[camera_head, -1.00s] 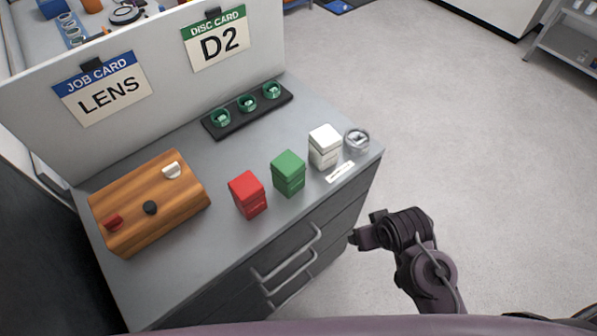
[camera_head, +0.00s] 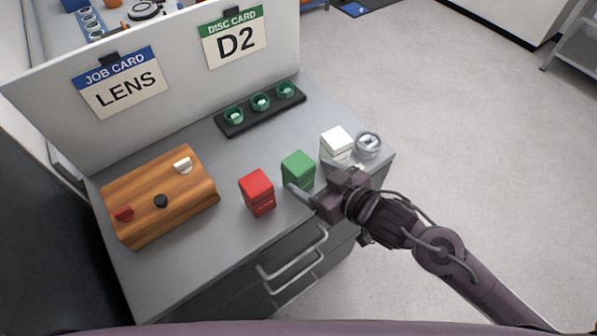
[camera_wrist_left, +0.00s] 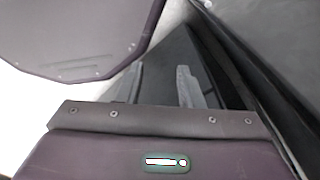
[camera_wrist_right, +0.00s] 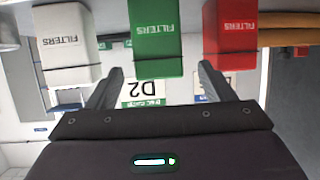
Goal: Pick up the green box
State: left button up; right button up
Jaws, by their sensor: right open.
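The green box (camera_head: 298,170) stands on the grey bench top between a red box and a white box. My right gripper (camera_head: 311,178) is open in front of it, low over the bench's front edge. In the right wrist view, which is upside down, the green box (camera_wrist_right: 157,38) is ahead, lined up with the gap between the two fingertips (camera_wrist_right: 160,68). Its label reads FILTERS. The fingers do not hold it. My left gripper (camera_wrist_left: 157,75) shows only in its own wrist view, with its fingers apart and nothing visible between them.
The red box (camera_head: 257,192) and white box (camera_head: 336,143) flank the green one closely. A round metal item (camera_head: 368,144) is at the right. A black rack (camera_head: 261,109) with green rings is behind. A wooden block (camera_head: 160,196) with knobs is at the left.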

aim_at(298, 168)
jog(key=p+x, duration=0.1)
jog(key=x, duration=0.4)
jog(key=shift+w+p, duration=0.15)
jog(key=shift+p, duration=0.2)
jog(key=shift+w+a+f, duration=0.15)
jog(key=shift+f, duration=0.05)
jog(key=c, duration=1)
jog(key=shift+c, duration=0.6)
jog(key=shift+r, duration=0.15)
